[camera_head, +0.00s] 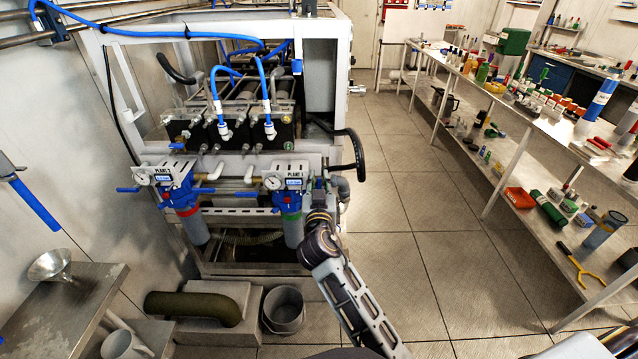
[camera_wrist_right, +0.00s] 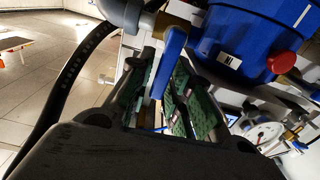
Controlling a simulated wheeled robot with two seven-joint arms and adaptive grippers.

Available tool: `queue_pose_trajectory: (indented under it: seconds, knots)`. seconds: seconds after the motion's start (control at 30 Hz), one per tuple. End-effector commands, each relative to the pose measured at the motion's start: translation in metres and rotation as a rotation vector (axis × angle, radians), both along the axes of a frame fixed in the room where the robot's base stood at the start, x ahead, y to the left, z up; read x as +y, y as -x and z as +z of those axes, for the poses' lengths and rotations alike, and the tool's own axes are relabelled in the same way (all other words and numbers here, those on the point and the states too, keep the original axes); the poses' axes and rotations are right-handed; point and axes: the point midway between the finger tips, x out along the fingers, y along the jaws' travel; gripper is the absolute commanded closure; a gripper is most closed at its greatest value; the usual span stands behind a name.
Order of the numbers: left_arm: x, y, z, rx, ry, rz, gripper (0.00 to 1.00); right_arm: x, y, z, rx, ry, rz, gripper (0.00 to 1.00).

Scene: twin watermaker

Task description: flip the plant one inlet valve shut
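The filter unit at the right of the rack, with a label that seems to read PLANT 1 (camera_head: 294,182), has a blue head, a gauge (camera_head: 273,183) and a grey bowl with a green ring. My right gripper (camera_head: 319,190) is at the right side of this unit, small and partly merged with the pipework. In the right wrist view, a blue valve lever (camera_wrist_right: 168,60) stands between the two green-padded fingers of my right gripper (camera_wrist_right: 160,100). The fingers look apart, with gaps beside the lever; contact cannot be told. My left gripper is not in view.
A second filter unit (camera_head: 181,190) hangs to the left. The blue filter head (camera_wrist_right: 240,45) with a red knob (camera_wrist_right: 283,64) is close to the fingers. A black hose (camera_head: 357,160) curves at the rack's right edge. A bucket (camera_head: 284,310) stands below; the floor to the right is clear.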

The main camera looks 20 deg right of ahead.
Motion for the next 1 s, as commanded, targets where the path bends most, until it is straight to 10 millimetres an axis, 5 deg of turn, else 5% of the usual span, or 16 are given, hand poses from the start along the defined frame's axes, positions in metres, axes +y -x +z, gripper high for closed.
queue_pose_trajectory:
  seconds: [1.0]
  knots:
    - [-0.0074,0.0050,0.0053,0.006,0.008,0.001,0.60,-0.0033,0.0012,-0.0003,-0.025,-0.090,0.001,0.79]
